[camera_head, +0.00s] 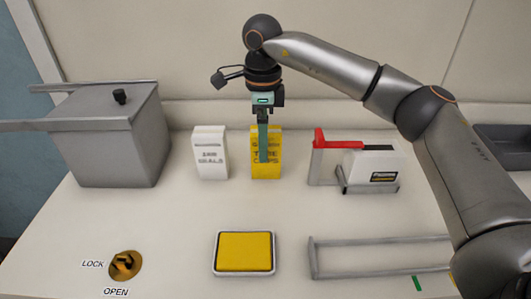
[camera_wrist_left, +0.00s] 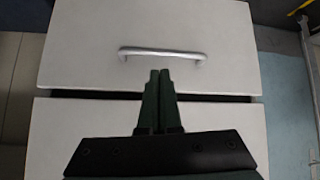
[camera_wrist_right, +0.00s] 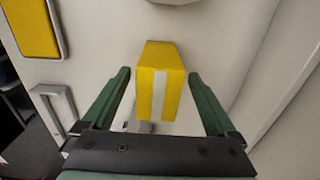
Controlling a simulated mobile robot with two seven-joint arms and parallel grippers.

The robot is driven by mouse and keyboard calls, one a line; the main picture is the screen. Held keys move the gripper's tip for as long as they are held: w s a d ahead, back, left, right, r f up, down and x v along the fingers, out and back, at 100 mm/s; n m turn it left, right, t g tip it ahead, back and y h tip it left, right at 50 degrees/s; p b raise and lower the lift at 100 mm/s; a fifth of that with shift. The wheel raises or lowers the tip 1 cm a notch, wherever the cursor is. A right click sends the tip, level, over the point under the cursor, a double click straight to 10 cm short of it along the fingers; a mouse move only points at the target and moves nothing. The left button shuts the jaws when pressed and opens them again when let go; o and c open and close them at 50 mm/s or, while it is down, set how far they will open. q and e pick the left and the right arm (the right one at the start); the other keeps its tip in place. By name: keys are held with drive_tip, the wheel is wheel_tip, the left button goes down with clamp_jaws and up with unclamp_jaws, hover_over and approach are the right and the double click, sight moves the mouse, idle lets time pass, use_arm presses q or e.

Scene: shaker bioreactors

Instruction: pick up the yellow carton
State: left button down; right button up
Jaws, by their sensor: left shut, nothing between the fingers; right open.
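The yellow carton (camera_head: 273,170) stands upright near the back of the bench, with dark lettering on its front. My right gripper (camera_head: 263,158) points down and hides part of that front. In the right wrist view the yellow carton (camera_wrist_right: 153,68), with a pale stripe down one side, shows between the two spread fingers of my right gripper (camera_wrist_right: 158,73). A gap shows on each side, and I see no clear contact. My left gripper (camera_wrist_left: 159,73) is shut and empty in its wrist view, before a white drawer front, and is not in the head view.
A white carton (camera_head: 209,160) stands just left of the yellow one. A white device with a red lever (camera_head: 370,165) is to the right. A grey box (camera_head: 125,145) stands at left, and a yellow pad in a tray (camera_head: 244,252) lies in front. A drawer handle (camera_wrist_left: 163,53) is near my left fingers.

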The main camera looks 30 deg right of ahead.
sight(271, 169)
drive_tip(key=shift+s+d+f, duration=0.1)
drive_tip(key=shift+d+f, duration=0.05)
drive_tip(key=shift+f, duration=1.25)
drive_tip(key=shift+s+d+f, duration=0.1)
drive_tip(key=shift+f, duration=1.25)
drive_tip(key=shift+c, duration=0.3)
clamp_jaws()
